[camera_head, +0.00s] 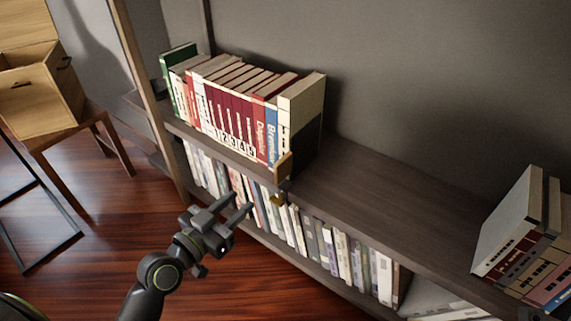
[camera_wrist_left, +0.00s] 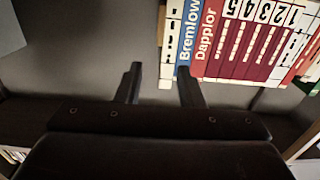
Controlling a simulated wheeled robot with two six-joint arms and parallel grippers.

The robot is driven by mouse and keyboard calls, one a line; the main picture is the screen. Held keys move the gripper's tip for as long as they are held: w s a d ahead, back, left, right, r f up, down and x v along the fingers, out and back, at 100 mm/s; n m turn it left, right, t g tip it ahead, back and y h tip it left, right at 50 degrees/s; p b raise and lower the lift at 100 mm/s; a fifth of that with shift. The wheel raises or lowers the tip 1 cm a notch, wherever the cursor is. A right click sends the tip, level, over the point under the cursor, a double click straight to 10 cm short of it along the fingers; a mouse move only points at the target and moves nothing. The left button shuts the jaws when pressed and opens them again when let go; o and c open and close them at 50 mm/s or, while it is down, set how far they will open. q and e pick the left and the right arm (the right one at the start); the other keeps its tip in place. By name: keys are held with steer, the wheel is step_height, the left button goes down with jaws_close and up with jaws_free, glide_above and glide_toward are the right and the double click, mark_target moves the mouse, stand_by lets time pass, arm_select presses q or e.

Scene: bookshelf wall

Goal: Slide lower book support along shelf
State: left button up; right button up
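A book support with a small tan wooden front piece (camera_head: 283,167) and a dark upright panel (camera_head: 308,145) stands at the right end of the book row on the upper shelf. A small brass-coloured piece (camera_head: 277,199) shows just below the shelf's front edge; I cannot tell if it belongs to a lower support. My left gripper (camera_head: 240,206) is open and empty, in front of the lower books and left of these parts, apart from them. In the left wrist view its two fingers (camera_wrist_left: 160,82) are spread below the book spines. My right gripper is out of view.
The upper row (camera_head: 230,110) holds several red, white and blue books. The upper shelf board (camera_head: 385,205) is bare up to leaning books (camera_head: 510,225) at right. Lower books (camera_head: 320,240) fill the shelf beneath.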

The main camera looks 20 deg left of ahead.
mark_target(291, 154)
arm_select(q)
steer(key=x, duration=0.8)
steer(key=b+x, duration=0.1)
steer(key=x, duration=0.8)
steer(key=shift+w+d+r, duration=0.15)
steer(key=shift+w+r, duration=0.05)
steer(key=shift+w, duration=0.05)
jaws_close()
